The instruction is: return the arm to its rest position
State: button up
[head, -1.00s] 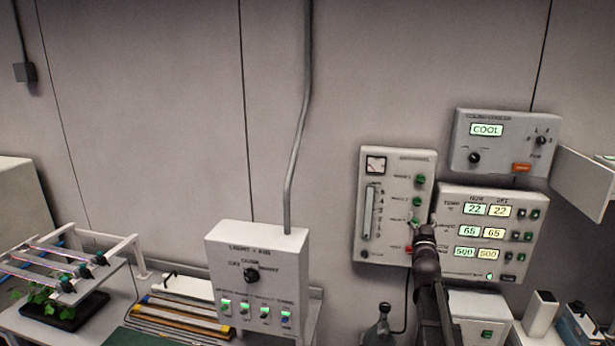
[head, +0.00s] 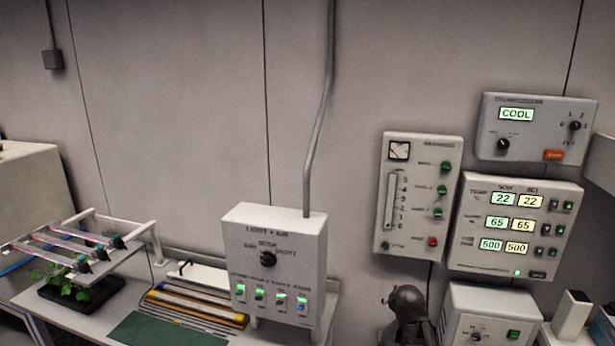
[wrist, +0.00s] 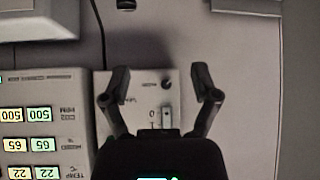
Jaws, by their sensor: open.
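My gripper (wrist: 160,82) shows in the wrist view with its two dark fingers spread wide and nothing between them. Behind the fingers, apparently apart from them, is a pale wall panel (wrist: 140,98), seen upside down. The panel with 22, 65 and 500 readouts (wrist: 40,130) lies to its left. In the head view, a dark rounded shape (head: 408,308) stands at the bottom, below the panel with the gauge (head: 419,190); I cannot tell whether it is part of my arm. The fingers are not visible there.
The readout panel (head: 515,225) and COOL box (head: 537,130) are on the wall at right. A lights box (head: 275,255) stands at centre. A rack (head: 95,262) with a plant tray (head: 80,300) is at left. A white box (head: 490,312) is at lower right.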

jog(key=s+a+f+g+b, duration=0.1)
jog(key=s+a+f+g, duration=0.2)
jog(key=s, duration=0.3)
jog(key=s+a+f+n+g+y+b, duration=0.1)
jog(key=s+a+f+g+b, duration=0.1)
jog(key=s, duration=0.4)
jog(key=s+a+f+g+b, duration=0.1)
jog(key=s+a+f+g, duration=0.2)
jog(key=s+f, duration=0.2)
jog(key=shift+s+a+f+n+g, duration=0.3)
jog(key=shift+s+a+g, duration=0.1)
jog(key=shift+s, duration=0.55)
